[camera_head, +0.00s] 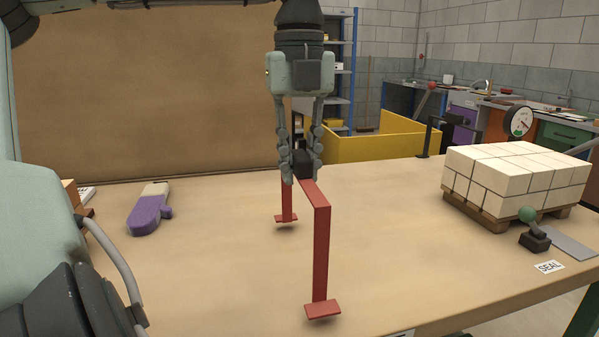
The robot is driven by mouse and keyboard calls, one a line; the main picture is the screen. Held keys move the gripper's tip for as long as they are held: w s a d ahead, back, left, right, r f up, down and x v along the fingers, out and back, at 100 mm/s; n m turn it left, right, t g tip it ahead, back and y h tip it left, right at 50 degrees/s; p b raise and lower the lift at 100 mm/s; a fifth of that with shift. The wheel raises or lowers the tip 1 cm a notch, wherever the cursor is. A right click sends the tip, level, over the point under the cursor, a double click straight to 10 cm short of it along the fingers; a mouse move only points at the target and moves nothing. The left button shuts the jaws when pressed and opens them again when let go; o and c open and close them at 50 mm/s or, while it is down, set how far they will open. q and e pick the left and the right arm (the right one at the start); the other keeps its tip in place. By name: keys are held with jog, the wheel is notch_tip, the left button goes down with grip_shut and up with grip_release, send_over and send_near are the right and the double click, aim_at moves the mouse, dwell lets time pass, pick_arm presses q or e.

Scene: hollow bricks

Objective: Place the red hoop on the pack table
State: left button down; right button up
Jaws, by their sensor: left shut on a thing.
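The red hoop (321,245) is an upright, square-cornered red frame with two flat feet. My left gripper (301,172) points down and is shut on a dark block at the top bar of the hoop. The fingers partly cover the hoop's far upper end. My right gripper is out of view.
A white brick stack (510,178) stands on a wooden pallet at the table's right. Near it are a green-knobbed lever (534,232) and a SEAL label (548,267). A purple and white tool (150,210) lies at left. The tabletop around the hoop is clear.

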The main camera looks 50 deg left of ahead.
pick_arm(q)
jog(key=shift+f, duration=0.95)
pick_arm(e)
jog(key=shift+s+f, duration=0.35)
pick_arm(q)
jog(key=shift+f, duration=0.15)
jog(key=c, duration=1.5)
grip_release()
jog(key=shift+c, duration=0.2)
jog(key=shift+o, duration=0.7)
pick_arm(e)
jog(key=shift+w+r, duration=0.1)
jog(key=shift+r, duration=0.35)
